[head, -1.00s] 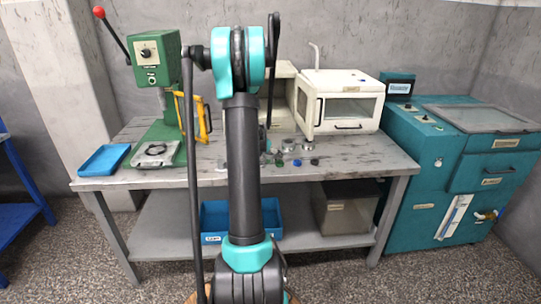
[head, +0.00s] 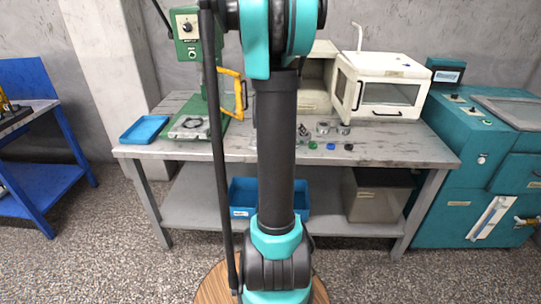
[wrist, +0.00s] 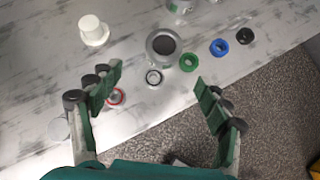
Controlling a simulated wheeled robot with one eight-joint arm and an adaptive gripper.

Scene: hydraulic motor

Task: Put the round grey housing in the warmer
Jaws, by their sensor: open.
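A round grey housing with a dark centre (wrist: 148,46) lies on the worktable in the wrist view; I take it for the task's housing. A second silvery round part (wrist: 181,5) is cut by the top edge. In the head view small grey round parts (head: 343,129) stand near the table's middle. The white box with a windowed front door (head: 385,92) at the table's back right looks like the warmer; its door seems shut. My gripper (wrist: 157,82) is open and empty over the table's front edge, short of the housing. In the head view my arm hides it.
Near the housing are red (wrist: 115,97), green (wrist: 188,62), blue (wrist: 219,47) and black (wrist: 245,36) rings, a small black-and-white ring (wrist: 153,77) and a white flanged part (wrist: 93,30). A green press (head: 190,50) and blue tray (head: 144,129) stand left.

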